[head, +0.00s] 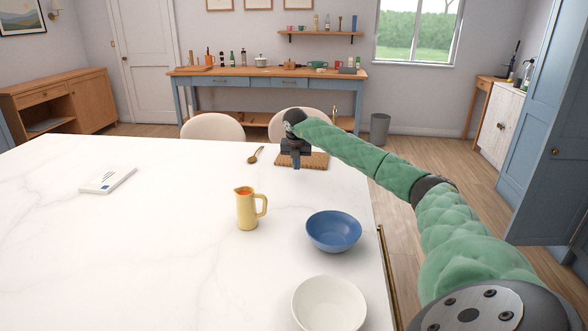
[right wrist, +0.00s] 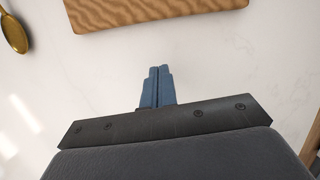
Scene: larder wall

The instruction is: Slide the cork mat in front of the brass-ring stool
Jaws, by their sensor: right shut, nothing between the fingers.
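The cork mat (head: 318,161) is a brown, wavy-grained rectangle lying flat near the far right of the white table. It also shows at the top of the right wrist view (right wrist: 160,10). My right gripper (head: 296,166) is shut and empty, pointing down at the mat's near side; in the right wrist view its blue fingers (right wrist: 160,69) end short of the mat's edge, apart from it. Two pale seat backs show beyond the far edge, one left (head: 213,128) and one behind my gripper (head: 305,115). I cannot tell which has a brass ring. My left gripper is out of view.
A brass spoon (head: 255,155) lies left of the mat. A yellow jug (head: 247,209), a blue bowl (head: 334,231) and a white bowl (head: 329,304) stand nearer. A white booklet (head: 108,180) lies at left. A brass bar (head: 386,265) runs along the right edge.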

